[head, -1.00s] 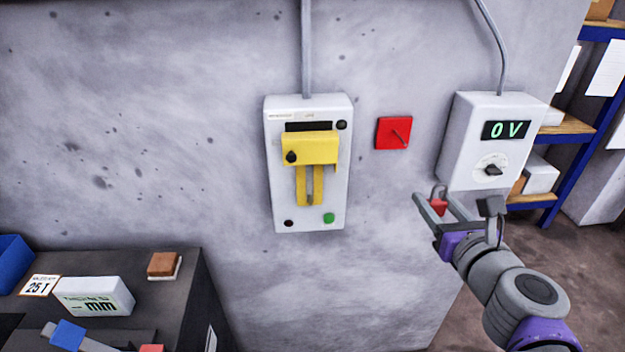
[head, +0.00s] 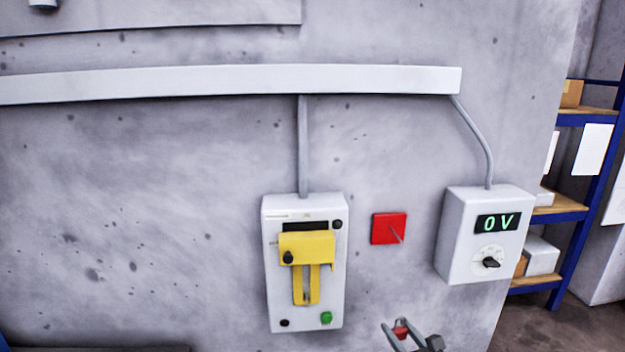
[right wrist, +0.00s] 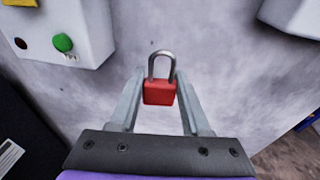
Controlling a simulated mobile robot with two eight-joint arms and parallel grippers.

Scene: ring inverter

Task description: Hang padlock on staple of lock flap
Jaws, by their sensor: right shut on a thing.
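The red padlock (right wrist: 159,93) is held between the fingertips of my right gripper (right wrist: 158,100), its grey shackle upright in the right wrist view. In the head view the padlock (head: 401,333) and right gripper (head: 403,338) show at the bottom edge, below and to the right of the white lock box. The yellow lock flap (head: 306,248) is on the white box (head: 272,300), with a black knob at its left and yellow strips below it. The staple cannot be made out clearly. The padlock is apart from the box. My left gripper is not in view.
A red square plate (head: 387,228) with a thin pin is on the wall right of the box. A white meter box (head: 458,240) reading 0 V is further right. A blue shelf (head: 590,190) stands at far right. The wall below the red plate is clear.

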